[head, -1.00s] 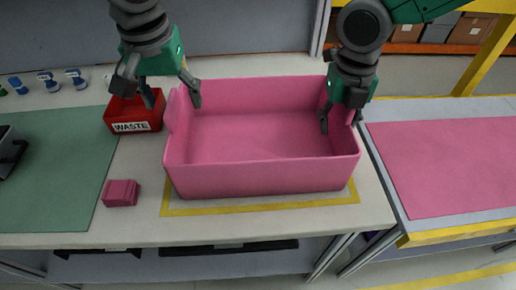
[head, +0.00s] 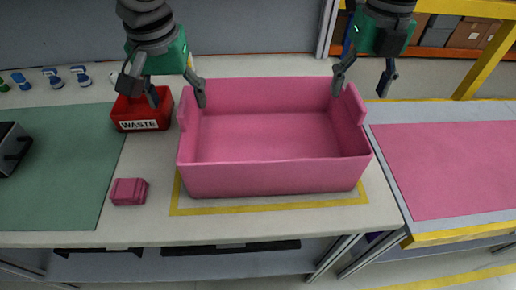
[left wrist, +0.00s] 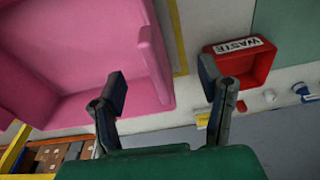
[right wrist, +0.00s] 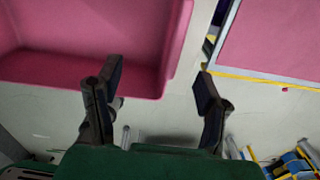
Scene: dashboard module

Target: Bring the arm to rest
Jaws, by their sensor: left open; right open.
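My left gripper (head: 168,98) is open and empty, above the gap between the red waste bin and the pink box. Its two fingers also show in the left wrist view (left wrist: 165,90), spread apart. My right gripper (head: 363,84) is open and empty, near the far right corner of the pink box. Its spread fingers show in the right wrist view (right wrist: 155,85), with one finger in front of the box wall. The pink box (head: 270,180) stands upright on the table and its visible interior is empty.
The red waste bin (head: 140,125) stands left of the box. A small pink block (head: 129,191) lies front left on the table (head: 150,228). A green mat (head: 60,170) is at left. A second table with a pink mat (head: 450,165) is at right.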

